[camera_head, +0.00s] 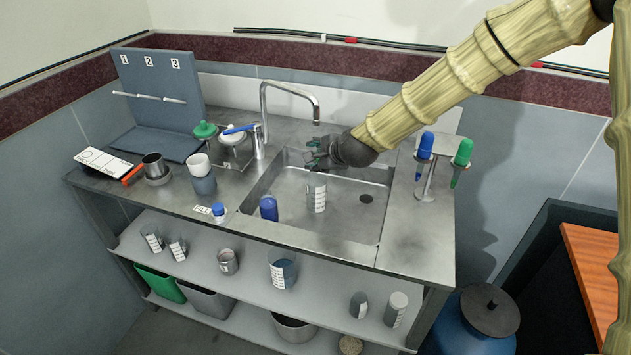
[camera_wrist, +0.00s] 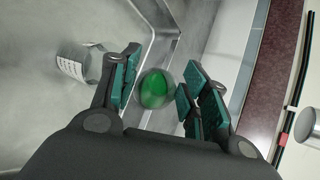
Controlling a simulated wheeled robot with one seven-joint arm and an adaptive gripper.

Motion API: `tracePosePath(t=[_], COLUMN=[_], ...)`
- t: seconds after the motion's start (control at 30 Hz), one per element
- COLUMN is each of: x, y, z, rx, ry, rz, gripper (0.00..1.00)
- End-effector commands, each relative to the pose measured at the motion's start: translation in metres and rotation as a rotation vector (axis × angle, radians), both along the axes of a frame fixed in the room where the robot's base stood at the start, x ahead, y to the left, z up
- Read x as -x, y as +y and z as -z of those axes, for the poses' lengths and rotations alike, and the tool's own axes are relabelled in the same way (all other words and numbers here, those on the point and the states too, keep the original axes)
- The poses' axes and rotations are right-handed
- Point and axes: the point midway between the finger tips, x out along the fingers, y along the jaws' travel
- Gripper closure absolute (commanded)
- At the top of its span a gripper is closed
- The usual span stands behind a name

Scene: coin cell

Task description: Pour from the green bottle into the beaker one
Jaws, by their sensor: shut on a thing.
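My gripper (camera_head: 318,152) is over the sink, its fingers pointing left. In the wrist view its teal-padded fingers (camera_wrist: 154,88) close around the green bottle (camera_wrist: 155,90), which shows as a rounded green shape with a greyish edge. The bottle's body is mostly hidden, and I cannot make it out in the head view. A clear beaker with a white label (camera_head: 316,193) stands upright in the sink, just below my gripper. It also shows in the wrist view (camera_wrist: 78,66), left of the fingers and apart from them. I cannot read a number on it.
The sink (camera_head: 345,225) has a faucet (camera_head: 263,115) behind it. A blue bottle (camera_head: 268,208) stands at its left front. A rack at right holds blue (camera_head: 425,145) and green (camera_head: 463,152) droppers. Cups and a green-topped vessel (camera_head: 204,130) stand left. Beakers sit on the lower shelf.

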Motion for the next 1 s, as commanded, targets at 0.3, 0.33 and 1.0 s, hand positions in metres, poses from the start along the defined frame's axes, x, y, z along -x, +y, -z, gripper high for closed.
tracePosePath(t=[0.3, 0.33, 1.0], x=[0.0003, 0.0003, 0.0004], y=[0.0000, 0.0000, -0.0007], z=[0.0028, 0.0025, 0.0075], rx=[0.009, 0.011, 0.030], ry=[-0.015, -0.018, -0.053], rz=[-0.003, -0.003, 0.000], gripper=[1.00, 1.00, 1.00])
